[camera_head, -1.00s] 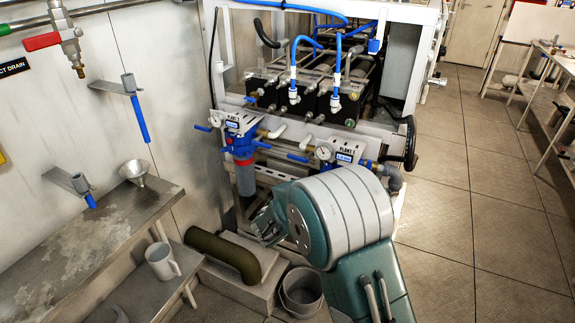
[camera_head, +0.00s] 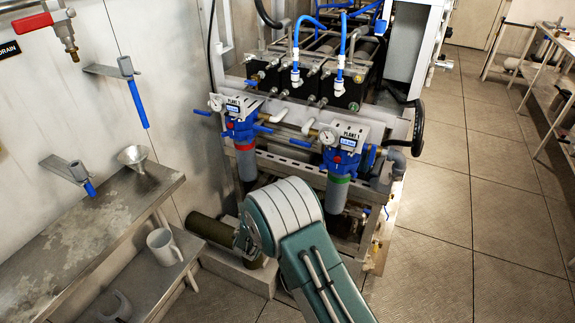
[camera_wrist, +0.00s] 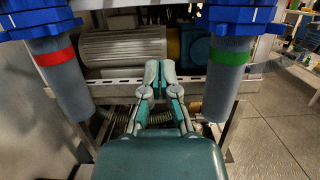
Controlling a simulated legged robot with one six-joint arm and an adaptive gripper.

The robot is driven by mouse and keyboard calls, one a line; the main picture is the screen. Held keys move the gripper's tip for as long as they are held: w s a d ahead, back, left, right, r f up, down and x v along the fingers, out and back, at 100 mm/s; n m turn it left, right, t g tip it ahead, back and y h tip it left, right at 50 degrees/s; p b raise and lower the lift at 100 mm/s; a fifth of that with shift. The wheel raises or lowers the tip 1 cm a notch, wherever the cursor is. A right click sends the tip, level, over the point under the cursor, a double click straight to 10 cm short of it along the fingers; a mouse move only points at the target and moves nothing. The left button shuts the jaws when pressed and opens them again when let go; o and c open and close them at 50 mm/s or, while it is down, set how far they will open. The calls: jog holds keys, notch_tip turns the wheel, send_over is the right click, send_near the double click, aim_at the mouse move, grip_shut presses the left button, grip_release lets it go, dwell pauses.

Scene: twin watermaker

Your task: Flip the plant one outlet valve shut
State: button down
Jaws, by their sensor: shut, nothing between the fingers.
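The plant one filter unit (camera_head: 341,160) has a blue head, a grey bowl with a green band, a gauge and a white PLANT 1 label. A blue lever handle (camera_head: 290,141) sticks out on its left, and another blue handle (camera_head: 371,156) stands upright on its right. I cannot tell which is the outlet valve. In the wrist view the green-banded bowl (camera_wrist: 226,80) is on the right. My gripper (camera_wrist: 161,70) is shut and empty, below and between the two blue heads, touching neither valve. In the head view my arm hides it.
A second filter unit (camera_head: 242,140) with a red band stands to the left. A motor-like cylinder (camera_wrist: 124,46) lies behind my gripper in the wrist view. Open floor (camera_head: 470,220) lies at right.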

aim_at(291, 141)
jog(key=w+d+r, duration=0.3)
jog(key=w+r, duration=0.3)
jog(key=w, duration=0.2)
jog(key=shift+w+r, duration=0.15)
jog(key=shift+w, duration=0.1)
